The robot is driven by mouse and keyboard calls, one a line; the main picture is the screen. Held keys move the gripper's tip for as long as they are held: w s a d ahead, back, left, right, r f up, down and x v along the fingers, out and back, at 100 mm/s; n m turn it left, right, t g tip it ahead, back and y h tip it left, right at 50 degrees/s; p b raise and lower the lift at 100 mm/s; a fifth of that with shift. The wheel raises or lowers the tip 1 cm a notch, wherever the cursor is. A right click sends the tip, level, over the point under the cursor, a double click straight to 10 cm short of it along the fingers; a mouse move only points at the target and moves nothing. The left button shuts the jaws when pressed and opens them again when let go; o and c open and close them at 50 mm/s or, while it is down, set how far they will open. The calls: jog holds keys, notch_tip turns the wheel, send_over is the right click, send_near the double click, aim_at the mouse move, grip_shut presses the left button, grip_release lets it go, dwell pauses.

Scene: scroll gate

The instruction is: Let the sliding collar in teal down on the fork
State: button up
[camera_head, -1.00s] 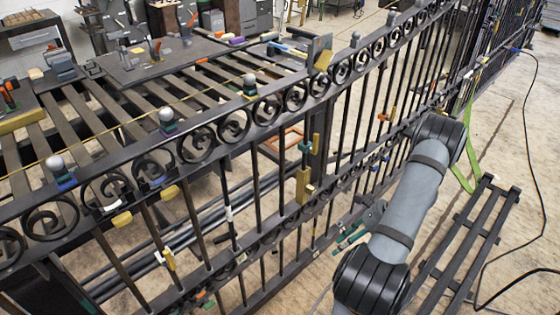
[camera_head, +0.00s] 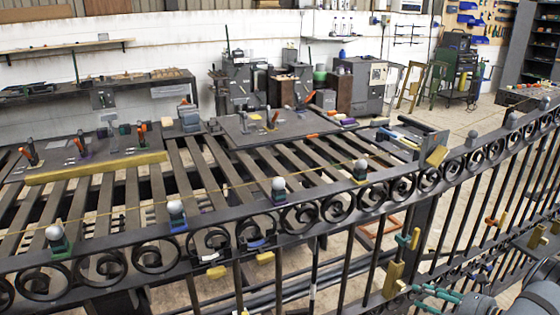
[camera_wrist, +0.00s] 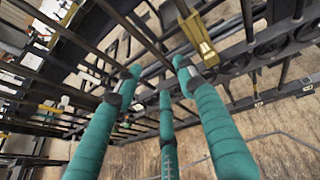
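A small teal collar (camera_head: 403,240) sits on an upright bar of the dark gate, with a yellow piece (camera_head: 415,239) at its right side. I cannot make out which part is the fork. My gripper (camera_head: 420,298) is at the lower right in the head view, close to the right of the yellow block. In the wrist view its teal fingers (camera_wrist: 156,72) are spread with nothing between them. A yellow block (camera_wrist: 197,37) on a bar shows beyond the fingertips there.
More yellow pieces (camera_head: 216,272) hang below the rail. A slatted bench (camera_head: 130,195) stands behind. Close bars leave narrow gaps.

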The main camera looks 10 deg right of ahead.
jog(key=w+d+r+m+t, duration=0.1)
jog(key=w+d+r+t, duration=0.1)
jog(key=r, duration=0.3)
jog(key=shift+w+d+r+m+t+h, duration=0.3)
jog(key=shift+w+t, duration=0.1)
jog(key=shift+w, duration=0.1)
jog(key=shift+f, duration=0.1)
